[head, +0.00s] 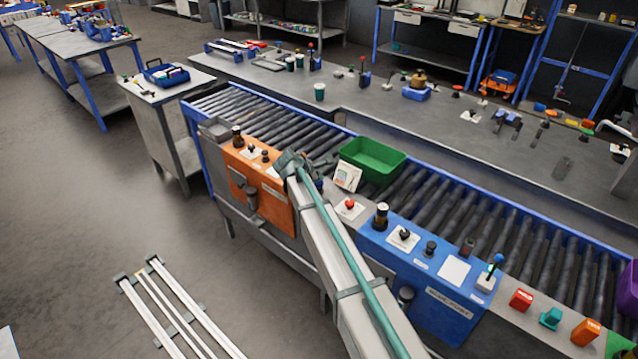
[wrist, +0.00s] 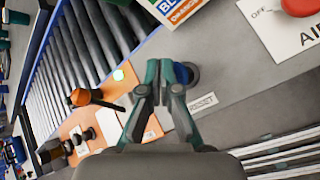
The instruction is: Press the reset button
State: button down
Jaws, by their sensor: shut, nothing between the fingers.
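The reset button is a dark blue round button (wrist: 190,73) on the grey rail. The label RESET (wrist: 203,103) lies beside it in the wrist view. My gripper (wrist: 166,72) is shut and empty, with its fingertips over the button's left part, hiding some of it. I cannot tell whether the tips touch the button or hover above it. In the head view my gripper (head: 290,161) is above the rail, by the right end of the orange panel (head: 258,184). A little of the blue button (head: 319,185) shows just right of it.
A card with a red knob, marked OFF and AIR (wrist: 294,22), sits to the right. A small printed sign (head: 347,176) stands behind the button. A green bin (head: 372,159) rests on the roller conveyor (head: 270,115). A blue panel (head: 425,265) with controls lies further right.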

aim_at(318, 183)
jog(key=shift+f, duration=0.65)
dwell(0.7)
jog(key=shift+r, duration=0.15)
jog(key=shift+r+p, duration=0.35)
jog(key=shift+r, duration=0.55)
jog(key=shift+r, duration=0.15)
jog(key=shift+r+p, duration=1.4)
jog(key=shift+r, duration=1)
